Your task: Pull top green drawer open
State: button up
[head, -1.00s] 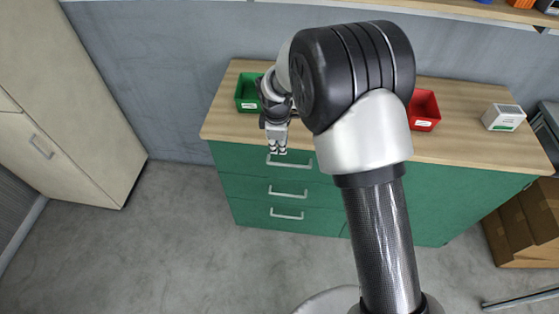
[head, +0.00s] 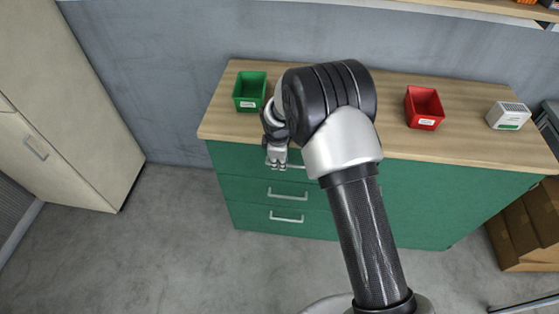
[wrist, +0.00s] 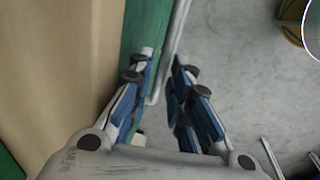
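The green cabinet's top drawer (head: 232,159) is closed, its front flush with the drawers below. Its pale bar handle (head: 296,166) is partly hidden behind my gripper (head: 276,166), which points down at the drawer front. In the wrist view my gripper (wrist: 164,60) is open, with blue-padded fingers spread apart. The handle (wrist: 178,28) runs between the fingertips, and the green drawer front (wrist: 146,22) lies just left of it. I cannot tell whether either finger touches the handle.
The wooden top holds a green bin (head: 249,92), a red bin (head: 424,108) and a white box (head: 508,116). Two lower drawers with handles (head: 286,194) are closed. A beige cabinet (head: 75,110) stands at left. The grey floor (head: 170,235) before the drawers is clear.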

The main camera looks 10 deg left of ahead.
grip_shut()
dwell(0.3)
dwell(0.3)
